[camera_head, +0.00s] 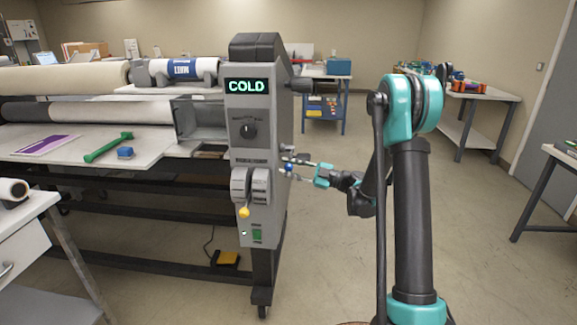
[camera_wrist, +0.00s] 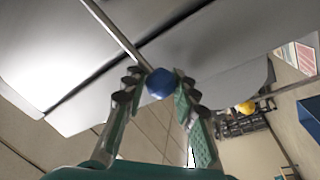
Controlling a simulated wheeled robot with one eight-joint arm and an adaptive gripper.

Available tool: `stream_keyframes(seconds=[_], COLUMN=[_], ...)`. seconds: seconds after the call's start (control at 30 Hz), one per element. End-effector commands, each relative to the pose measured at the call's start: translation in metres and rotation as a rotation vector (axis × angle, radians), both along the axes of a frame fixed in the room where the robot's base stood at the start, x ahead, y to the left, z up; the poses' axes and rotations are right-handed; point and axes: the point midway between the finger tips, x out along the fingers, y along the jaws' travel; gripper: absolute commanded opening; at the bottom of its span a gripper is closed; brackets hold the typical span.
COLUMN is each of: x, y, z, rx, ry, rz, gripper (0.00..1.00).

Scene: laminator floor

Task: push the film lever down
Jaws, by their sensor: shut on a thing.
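The laminator's grey control tower (camera_head: 257,130) shows COLD on its display. A lever with a blue ball knob (camera_head: 289,168) stands out to the right of the tower's lower front. My gripper (camera_head: 297,166) reaches it from the right and is shut on the blue knob. In the wrist view the blue knob (camera_wrist: 160,83) sits between my fingertips (camera_wrist: 156,88), with its metal rod (camera_wrist: 113,30) running up and left. A second lever with a yellow knob (camera_head: 244,212) points down on the tower; it also shows in the wrist view (camera_wrist: 245,107). Lever labels are too small to read.
A green-handled tool (camera_head: 107,147) and a small blue block (camera_head: 125,153) lie on the laminator's bed. A yellow pedal (camera_head: 228,257) is on the floor. The floor right of the tower is clear around my arm.

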Motion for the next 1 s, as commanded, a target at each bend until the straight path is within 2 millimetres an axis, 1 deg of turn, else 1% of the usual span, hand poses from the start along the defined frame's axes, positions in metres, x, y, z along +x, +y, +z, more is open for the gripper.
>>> stream_keyframes(seconds=[0.03,0.4,0.43,0.6,1.0], x=[0.0008,0.0012,0.0012,0.0021,0.0011], y=[-0.0008,-0.0009,-0.0008,-0.0011,-0.0027], z=[-0.0024,-0.0039,-0.004,-0.0039,-0.0027], rx=[-0.005,-0.008,-0.009,-0.008,-0.005], ry=[-0.004,-0.009,-0.007,-0.007,-0.008], rz=[-0.002,-0.003,-0.003,-0.006,-0.003], gripper=[0.0,0.0,0.28,0.49,0.49])
